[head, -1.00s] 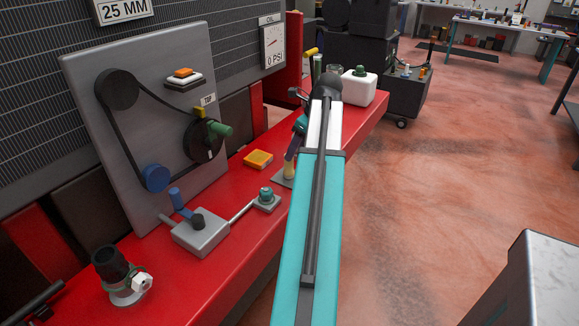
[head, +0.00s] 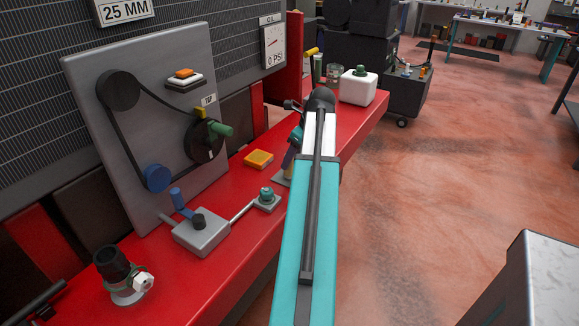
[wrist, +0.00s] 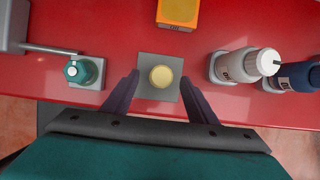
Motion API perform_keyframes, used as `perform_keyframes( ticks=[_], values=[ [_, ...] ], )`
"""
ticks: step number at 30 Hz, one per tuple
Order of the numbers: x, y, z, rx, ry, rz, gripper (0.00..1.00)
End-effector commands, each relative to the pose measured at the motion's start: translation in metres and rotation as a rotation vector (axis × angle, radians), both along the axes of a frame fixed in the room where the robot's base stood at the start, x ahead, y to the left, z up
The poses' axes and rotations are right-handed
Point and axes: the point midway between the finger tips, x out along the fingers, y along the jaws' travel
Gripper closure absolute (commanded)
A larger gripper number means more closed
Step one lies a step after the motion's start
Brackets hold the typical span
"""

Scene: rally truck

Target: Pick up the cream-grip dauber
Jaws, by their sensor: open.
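The cream-grip dauber shows in the wrist view as a round cream top (wrist: 161,76) above a square grey pad (wrist: 147,92) on the red surface. My gripper (wrist: 160,88) is open, with one dark finger left of the dauber and one right of it. The cream grip is between the fingers in this view, and gaps show on both sides. In the head view my gripper (head: 292,155) is over the grey pad, and my arm hides most of the dauber there.
A teal-capped fitting (wrist: 83,70) stands left of the pad. A white bottle (wrist: 243,66) and a dark blue bottle (wrist: 297,77) stand to the right. An orange block (head: 258,159) lies behind. The red shelf's front edge (wrist: 230,117) is close.

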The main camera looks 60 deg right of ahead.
Motion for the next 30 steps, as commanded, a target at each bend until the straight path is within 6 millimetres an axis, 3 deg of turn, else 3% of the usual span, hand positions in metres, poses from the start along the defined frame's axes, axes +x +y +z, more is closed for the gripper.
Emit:
perform_keyframes(
  ticks=[12, 30],
  values=[
    [0.013, 0.000, -0.034, 0.001, 0.001, -0.001, 0.47],
    [0.013, -0.001, -0.036, 0.001, 0.001, -0.002, 0.47]
  ],
)
